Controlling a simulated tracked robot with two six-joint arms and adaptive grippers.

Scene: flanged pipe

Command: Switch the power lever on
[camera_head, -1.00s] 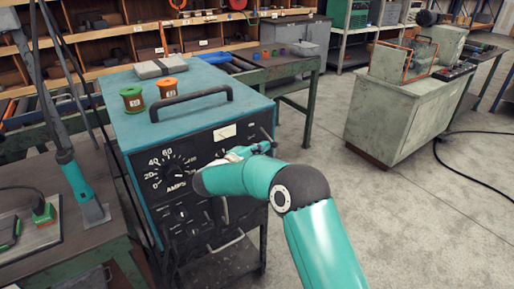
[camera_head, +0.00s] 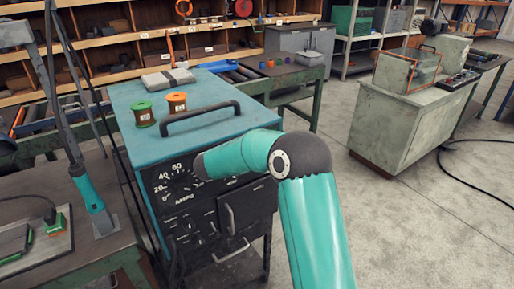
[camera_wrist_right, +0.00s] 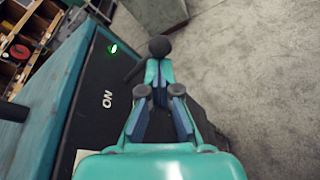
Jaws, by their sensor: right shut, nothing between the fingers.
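The power unit (camera_head: 180,84) is a blue-green box with a black front panel, a dial and a top handle. In the right wrist view, the panel (camera_wrist_right: 92,125) carries a white ON label (camera_wrist_right: 107,99) and a lit green lamp (camera_wrist_right: 112,48). A dark round knob (camera_wrist_right: 160,47), seemingly the power lever's, shows just past my right fingertips. I cannot tell whether they touch it. My right gripper (camera_wrist_right: 160,72) is shut and empty beside the panel. In the head view my right arm hides it and the panel's right part. My left gripper is not in view.
Two spools, green (camera_head: 143,113) and orange (camera_head: 176,102), and a grey block (camera_head: 168,79) lie on the unit. A workbench (camera_head: 65,225) stands close at left. A grey cabinet (camera_head: 400,125) stands right, with open floor between and a cable (camera_head: 480,180).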

